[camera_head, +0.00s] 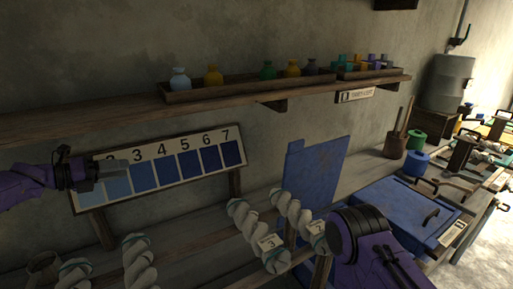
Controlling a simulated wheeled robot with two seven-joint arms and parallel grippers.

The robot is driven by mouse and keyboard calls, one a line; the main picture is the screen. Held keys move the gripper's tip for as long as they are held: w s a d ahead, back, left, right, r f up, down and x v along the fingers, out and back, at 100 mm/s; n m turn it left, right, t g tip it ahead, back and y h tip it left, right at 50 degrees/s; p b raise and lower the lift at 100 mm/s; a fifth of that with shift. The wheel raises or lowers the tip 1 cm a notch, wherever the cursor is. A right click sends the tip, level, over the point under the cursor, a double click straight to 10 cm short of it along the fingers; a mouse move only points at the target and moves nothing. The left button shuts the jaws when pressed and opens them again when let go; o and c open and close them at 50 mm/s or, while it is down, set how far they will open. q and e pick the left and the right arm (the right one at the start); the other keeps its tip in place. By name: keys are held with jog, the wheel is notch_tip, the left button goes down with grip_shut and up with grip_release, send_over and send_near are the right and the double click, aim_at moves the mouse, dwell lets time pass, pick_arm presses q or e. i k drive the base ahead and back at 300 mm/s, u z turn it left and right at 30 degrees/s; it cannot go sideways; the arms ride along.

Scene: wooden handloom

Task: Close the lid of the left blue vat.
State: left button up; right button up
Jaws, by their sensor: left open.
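The left blue vat's lid (315,172) stands raised, nearly upright, as a flat blue panel against the wall at the middle right. The vat's body below it is mostly hidden by hanging yarn skeins and my right arm. My left gripper (116,168) is open and empty in front of the numbered colour chart, far left of the lid and not touching it. My right arm (372,245) shows at the bottom, in front of the vat area; its fingers are not visible.
A second blue vat (408,212) with a flat, closed lid and dark handle stands to the right. The colour chart (165,165) stands behind my left gripper. A shelf (100,121) with bottles runs above.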

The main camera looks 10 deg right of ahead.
aim_at(312, 173)
jog(key=u, duration=0.1)
jog(key=k, duration=0.35)
jog(key=z, duration=1.1)
jog(key=i, duration=0.5)
